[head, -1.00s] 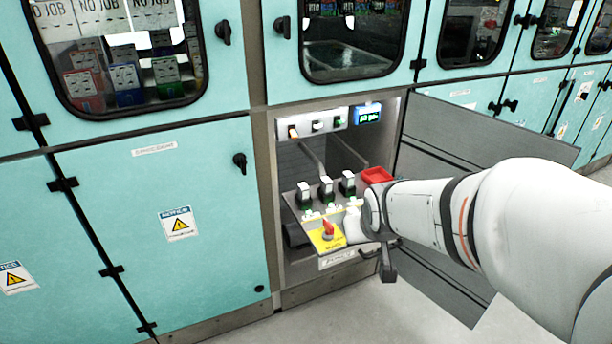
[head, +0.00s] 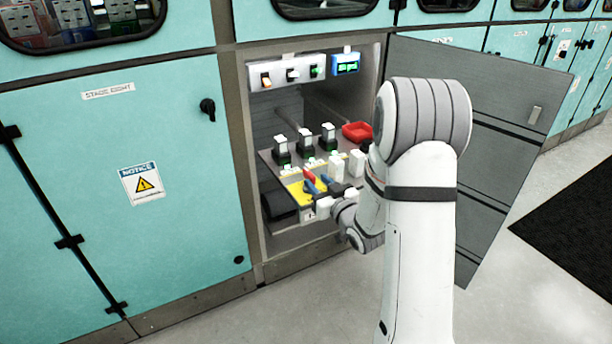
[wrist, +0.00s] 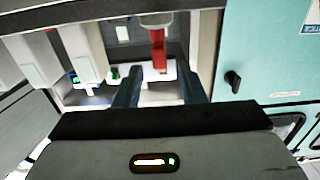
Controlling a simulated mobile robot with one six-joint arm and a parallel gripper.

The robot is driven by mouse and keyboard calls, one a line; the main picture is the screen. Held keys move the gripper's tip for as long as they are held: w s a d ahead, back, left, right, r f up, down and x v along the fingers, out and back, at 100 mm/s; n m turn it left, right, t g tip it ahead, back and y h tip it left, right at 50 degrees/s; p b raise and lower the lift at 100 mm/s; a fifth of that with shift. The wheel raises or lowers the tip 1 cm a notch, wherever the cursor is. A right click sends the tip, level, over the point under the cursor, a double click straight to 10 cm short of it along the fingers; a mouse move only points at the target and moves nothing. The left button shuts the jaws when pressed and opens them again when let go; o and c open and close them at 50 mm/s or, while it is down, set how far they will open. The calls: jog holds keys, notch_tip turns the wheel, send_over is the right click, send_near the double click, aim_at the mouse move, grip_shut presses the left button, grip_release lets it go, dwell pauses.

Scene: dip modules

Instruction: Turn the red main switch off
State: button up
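The red main switch (head: 309,176) is a red handle on a yellow plate (head: 294,191), at the front of the pulled-out panel in the open cabinet bay. In the wrist view the red handle (wrist: 159,50) stands in line with the gap between my two dark fingers (wrist: 160,82). The fingers are apart, with room on both sides of the handle. I cannot tell whether either finger touches it.
Several black-and-white modules (head: 305,142) stand behind the switch, with a red tray (head: 357,132) to the right. White blocks (head: 346,164) stand close to my gripper. The grey cabinet door (head: 490,130) hangs open on the right. The floor in front is clear.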

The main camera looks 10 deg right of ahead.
aim_at(304, 169)
jog(key=x, duration=0.7)
jog(key=shift+w, duration=0.15)
grip_shut()
jog(key=shift+a, duration=0.2)
jog(key=shift+d+f+b, duration=0.1)
jog(key=shift+b, duration=0.25)
